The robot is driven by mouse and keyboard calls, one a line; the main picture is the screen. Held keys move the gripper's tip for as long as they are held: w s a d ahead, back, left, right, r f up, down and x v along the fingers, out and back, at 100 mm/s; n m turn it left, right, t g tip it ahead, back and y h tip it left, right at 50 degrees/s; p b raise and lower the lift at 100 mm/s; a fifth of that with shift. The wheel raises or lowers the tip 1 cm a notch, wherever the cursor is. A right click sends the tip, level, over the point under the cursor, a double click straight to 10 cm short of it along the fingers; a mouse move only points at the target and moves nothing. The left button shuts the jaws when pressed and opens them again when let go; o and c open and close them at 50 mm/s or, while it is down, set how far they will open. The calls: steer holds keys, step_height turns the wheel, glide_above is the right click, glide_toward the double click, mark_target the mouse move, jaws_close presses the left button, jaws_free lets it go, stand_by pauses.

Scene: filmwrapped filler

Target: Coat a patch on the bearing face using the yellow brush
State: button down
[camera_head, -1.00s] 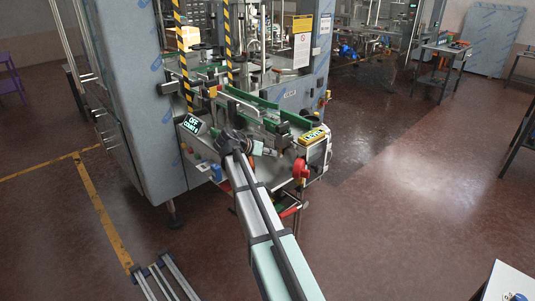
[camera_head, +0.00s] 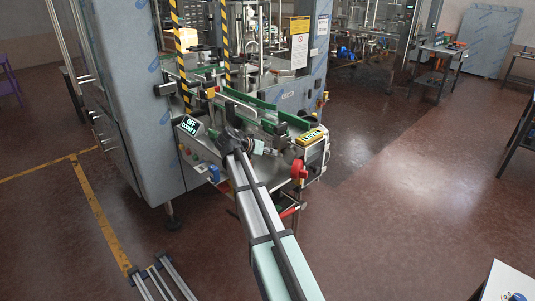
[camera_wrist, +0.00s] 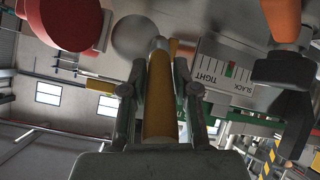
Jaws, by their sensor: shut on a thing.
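My gripper (camera_wrist: 159,72) is shut on a yellow handle, which I take as the yellow brush (camera_wrist: 160,105), in the wrist view. The handle runs away from the palm between both fingers to a pale grey end (camera_wrist: 160,44). Bristles cannot be made out. A round grey disc (camera_wrist: 131,35), possibly the bearing face, lies just beyond and left of that end. I cannot tell whether they touch, and no coated patch is discernible. In the head view my gripper (camera_head: 257,146) is at the machine's front, small and partly hidden by my arm.
The wrist view shows a red round part (camera_wrist: 68,22), an orange part (camera_wrist: 281,18) and a TIGHT/SLACK scale plate (camera_wrist: 224,74) close around the gripper.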

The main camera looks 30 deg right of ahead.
steer(key=shift+s, duration=0.1)
steer(key=shift+s+d+f+b, duration=0.1)
steer(key=shift+s+d+b, duration=0.25)
steer(key=shift+s, duration=0.65)
steer(key=shift+s+d+r+b, duration=0.1)
steer(key=shift+s+d+b, duration=0.2)
steer(key=shift+s, duration=0.7)
steer(key=shift+s+d+f+b, duration=0.1)
steer(key=shift+s+d+b, duration=0.25)
steer(key=shift+s, duration=0.65)
steer(key=shift+w, duration=0.1)
steer(key=shift+w+a+b, duration=0.25)
steer(key=shift+w+b, duration=0.1)
steer(key=shift+w, duration=0.55)
steer(key=shift+w+a+b, duration=0.25)
steer(key=shift+w+b, duration=0.05)
steer(key=shift+w, duration=0.55)
steer(key=shift+w+a+b, duration=0.25)
steer(key=shift+w, duration=0.45)
steer(key=shift+w+a+b, duration=0.2)
steer(key=shift+w+b, duration=0.05)
steer(key=shift+w, duration=0.4)
steer(key=shift+s+a+r, duration=0.1)
steer(key=shift+s+r, duration=0.05)
steer(key=shift+r, duration=0.45)
steer(key=s+d, duration=0.2)
steer(key=s, duration=0.4)
steer(key=shift+b, duration=0.45)
steer(key=shift+d, duration=0.1)
